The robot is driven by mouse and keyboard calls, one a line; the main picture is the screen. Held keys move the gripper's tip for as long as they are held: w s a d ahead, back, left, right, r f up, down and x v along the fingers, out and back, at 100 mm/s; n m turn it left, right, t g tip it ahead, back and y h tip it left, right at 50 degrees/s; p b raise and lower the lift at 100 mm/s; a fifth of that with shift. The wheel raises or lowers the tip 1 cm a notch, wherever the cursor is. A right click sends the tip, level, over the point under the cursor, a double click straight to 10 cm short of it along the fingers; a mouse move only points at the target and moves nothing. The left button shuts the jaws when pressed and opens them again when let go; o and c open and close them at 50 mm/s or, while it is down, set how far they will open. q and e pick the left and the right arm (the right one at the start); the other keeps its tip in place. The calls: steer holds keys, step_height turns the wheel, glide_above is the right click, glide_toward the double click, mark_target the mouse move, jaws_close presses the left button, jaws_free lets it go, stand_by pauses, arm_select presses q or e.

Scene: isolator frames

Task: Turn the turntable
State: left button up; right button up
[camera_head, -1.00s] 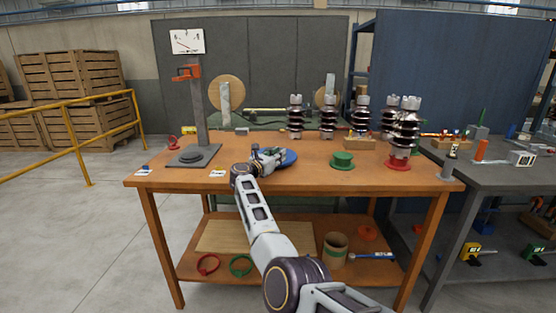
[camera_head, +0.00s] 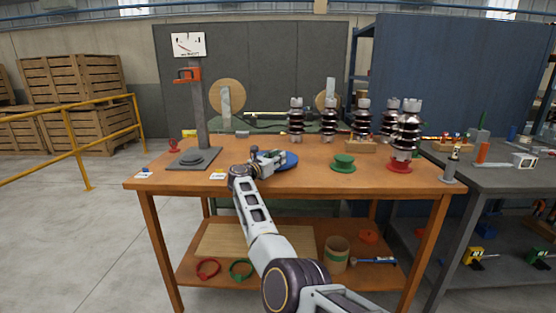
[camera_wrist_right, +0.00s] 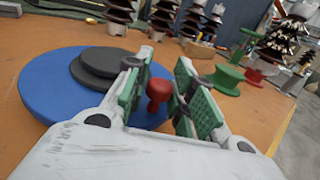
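The turntable is a blue disc (camera_wrist_right: 50,85) with black stepped plates (camera_wrist_right: 105,66) on its middle, lying on the orange-brown workbench. A red knob (camera_wrist_right: 158,90) stands near its right edge in the wrist view. My right gripper (camera_wrist_right: 165,88) is open, with its green-padded fingers on either side of the knob. A gap shows between the knob and the right finger; contact with the left finger cannot be told. In the head view the right gripper (camera_head: 266,160) hides much of the blue disc (camera_head: 289,161). My left gripper is not in view.
Several more insulators line the back. A grey stand (camera_head: 195,157) with a post is at the left. The bench front right is clear.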

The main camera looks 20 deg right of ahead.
steer(key=shift+o, duration=1.2)
steer(key=shift+r, duration=4.95)
